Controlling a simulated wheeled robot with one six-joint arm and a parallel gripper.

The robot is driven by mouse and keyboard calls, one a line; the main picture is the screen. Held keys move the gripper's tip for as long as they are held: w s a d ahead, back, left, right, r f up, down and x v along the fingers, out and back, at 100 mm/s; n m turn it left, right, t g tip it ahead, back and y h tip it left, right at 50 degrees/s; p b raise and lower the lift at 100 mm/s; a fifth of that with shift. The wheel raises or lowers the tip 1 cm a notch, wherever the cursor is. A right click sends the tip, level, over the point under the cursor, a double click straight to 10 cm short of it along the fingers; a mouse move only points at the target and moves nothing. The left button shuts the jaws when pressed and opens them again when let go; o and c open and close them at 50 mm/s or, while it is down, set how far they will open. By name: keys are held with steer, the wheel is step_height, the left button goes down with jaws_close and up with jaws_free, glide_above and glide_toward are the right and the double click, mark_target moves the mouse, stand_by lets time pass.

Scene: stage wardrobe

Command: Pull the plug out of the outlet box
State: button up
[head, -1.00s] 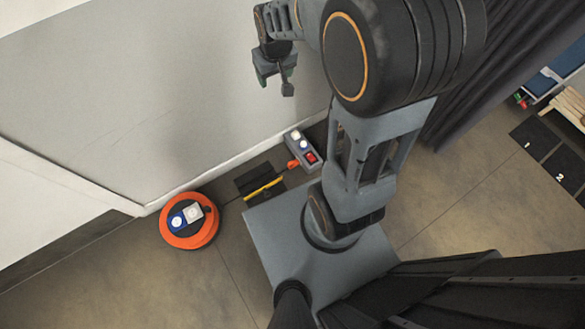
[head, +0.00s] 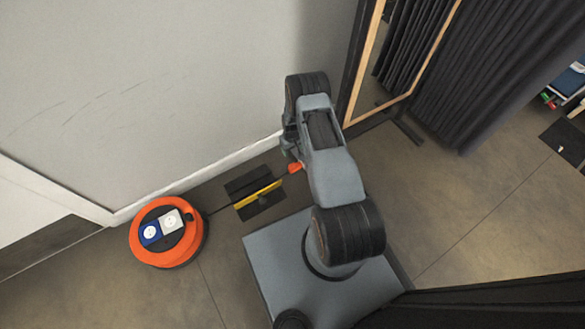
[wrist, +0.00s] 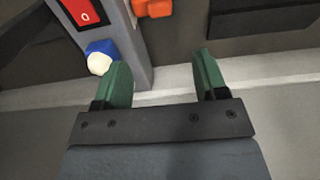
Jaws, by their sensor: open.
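The orange plug (head: 295,168) shows beside my arm in the head view. In the wrist view the plug (wrist: 155,8) is at the top edge, against the side of the grey outlet box (wrist: 128,45). The box carries a red switch marked 0 (wrist: 84,12) and a blue part with a white round front (wrist: 99,58). In the head view my arm hides the box. My gripper (wrist: 162,68) has green fingers, apart and empty; its left finger overlaps the box's edge in the picture, and I cannot tell if they touch. The plug lies beyond the fingertips.
An orange cable reel (head: 168,232) stands left on the floor, with a dark cable running toward a black plate with a yellow strip (head: 258,194). The wall and its white skirting (head: 205,173) run behind. A wood-framed mirror (head: 385,60) and dark curtains (head: 475,85) stand right.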

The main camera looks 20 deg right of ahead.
mark_target(292, 165)
step_height(292, 165, down, 14)
steer(key=b, duration=0.6)
steer(key=shift+r, duration=0.1)
steer(key=shift+c, duration=0.5)
